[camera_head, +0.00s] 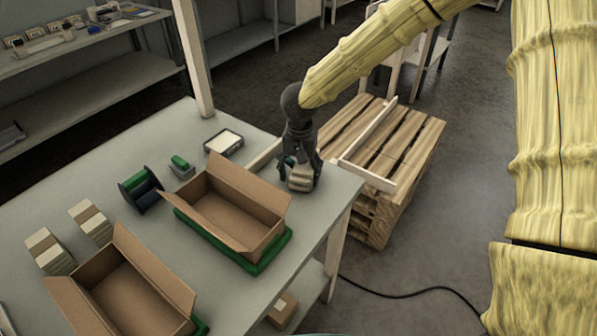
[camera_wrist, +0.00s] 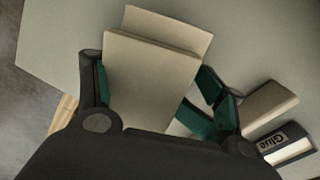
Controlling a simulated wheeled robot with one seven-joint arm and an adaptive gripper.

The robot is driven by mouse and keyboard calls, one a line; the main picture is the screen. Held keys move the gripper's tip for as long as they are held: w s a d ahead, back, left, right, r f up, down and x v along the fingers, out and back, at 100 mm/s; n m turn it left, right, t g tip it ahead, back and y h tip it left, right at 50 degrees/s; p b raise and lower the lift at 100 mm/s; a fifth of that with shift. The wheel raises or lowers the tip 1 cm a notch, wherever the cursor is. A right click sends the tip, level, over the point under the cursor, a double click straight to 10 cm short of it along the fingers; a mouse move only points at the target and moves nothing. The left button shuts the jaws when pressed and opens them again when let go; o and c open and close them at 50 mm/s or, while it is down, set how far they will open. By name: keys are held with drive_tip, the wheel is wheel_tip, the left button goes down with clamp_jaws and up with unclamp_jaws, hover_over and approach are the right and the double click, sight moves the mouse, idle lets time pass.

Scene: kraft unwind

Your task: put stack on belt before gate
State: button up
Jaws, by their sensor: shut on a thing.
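My gripper (camera_head: 300,166) is shut on a tan stack (camera_head: 301,181) at the right corner of the grey table (camera_head: 322,198). The stack shows large between the fingers in the wrist view (camera_wrist: 150,85), with its layers slightly offset. It is at or just above the table top; I cannot tell whether it touches. Two more banded stacks, one (camera_head: 92,222) and another (camera_head: 50,252), lie at the table's left. I cannot make out a belt or a gate in these views.
An open carton (camera_head: 235,205) sits in a green tray (camera_head: 258,262) left of my gripper. Another open carton (camera_head: 125,290) is at front left. A glue-labelled item (camera_wrist: 285,145) is near my gripper. A wooden pallet (camera_head: 410,140) stands beyond the table.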

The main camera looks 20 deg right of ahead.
drive_tip(key=o, duration=1.3)
drive_tip(key=shift+f, duration=0.1)
